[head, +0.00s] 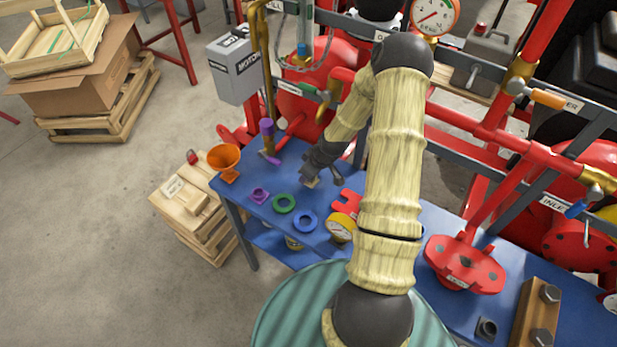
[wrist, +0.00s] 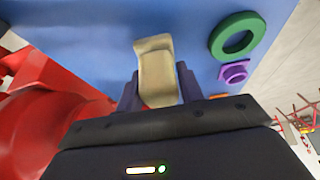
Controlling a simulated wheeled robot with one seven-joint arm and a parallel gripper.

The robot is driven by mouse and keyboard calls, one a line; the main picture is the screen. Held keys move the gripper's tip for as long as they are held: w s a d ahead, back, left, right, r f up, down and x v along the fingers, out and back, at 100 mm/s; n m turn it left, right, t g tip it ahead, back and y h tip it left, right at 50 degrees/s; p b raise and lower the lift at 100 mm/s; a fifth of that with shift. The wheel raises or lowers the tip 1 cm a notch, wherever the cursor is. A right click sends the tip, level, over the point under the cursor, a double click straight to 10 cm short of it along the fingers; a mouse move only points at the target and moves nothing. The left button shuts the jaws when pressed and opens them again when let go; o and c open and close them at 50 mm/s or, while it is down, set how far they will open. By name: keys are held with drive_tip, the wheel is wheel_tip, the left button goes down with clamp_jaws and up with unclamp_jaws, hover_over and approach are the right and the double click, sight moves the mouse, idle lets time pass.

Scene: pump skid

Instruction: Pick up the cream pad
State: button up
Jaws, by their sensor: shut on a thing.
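The cream pad (wrist: 156,68) sits between the two dark fingers of my gripper (wrist: 158,88) in the wrist view, and the fingers are shut on it. Its far end sticks out past the fingertips, over the blue bench top. In the head view, a small part of the pad (head: 312,183) shows at the tip of my gripper (head: 316,174), above the back-middle of the blue bench (head: 432,213). I cannot tell whether the pad touches the bench or is slightly above it.
Near my gripper lie a green ring (head: 284,203), a blue ring (head: 305,222), a purple block (head: 259,195), a red part (head: 347,203) and a yellow gauge (head: 341,228). An orange funnel (head: 224,158) stands at the left end. Red pipes (head: 470,125) rise behind the bench.

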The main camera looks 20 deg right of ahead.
drive_tip(key=s+a+b, duration=0.3)
drive_tip(key=s+a, duration=0.2)
drive_tip(key=a, duration=0.2)
drive_tip(key=s+a+r+b, duration=0.1)
drive_tip(key=s+a+b, duration=0.2)
drive_tip(key=s+a, duration=0.2)
drive_tip(key=a, duration=0.3)
drive_tip(key=shift+r, duration=0.15)
drive_tip(key=shift+o, duration=1.2)
drive_tip(key=shift+c, duration=0.7)
drive_tip(key=shift+a, duration=0.1)
